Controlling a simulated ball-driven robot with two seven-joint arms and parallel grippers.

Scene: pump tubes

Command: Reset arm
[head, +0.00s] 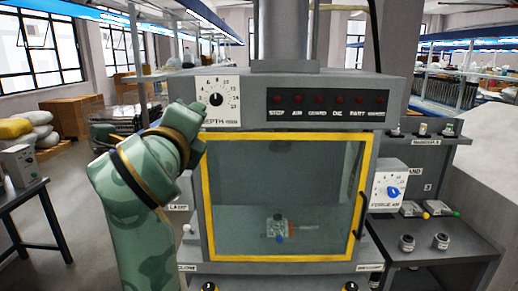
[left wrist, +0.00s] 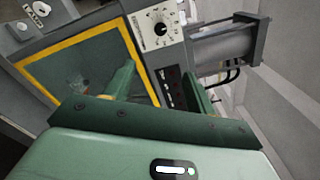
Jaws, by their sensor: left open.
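My left arm (head: 135,195), green with dark bands, rises at the left of the grey machine in the head view. Its wrist end is beside the depth dial (head: 217,101); the fingers cannot be made out there. In the left wrist view my left gripper (left wrist: 160,88) is open, its two green fingers apart and nothing seen between them. It faces the machine front, with the yellow-framed window (left wrist: 78,62) and the dial (left wrist: 160,29) beyond the fingers. Whether it touches the machine cannot be told. My right gripper is not in view.
The machine's yellow-framed window (head: 285,190) looks closed, with a small metal fitting (head: 280,228) behind it. A row of red lamps (head: 325,99) is above. A dial with a blue knob (head: 390,192) is at right, above a side shelf (head: 445,250). A table (head: 28,195) stands far left.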

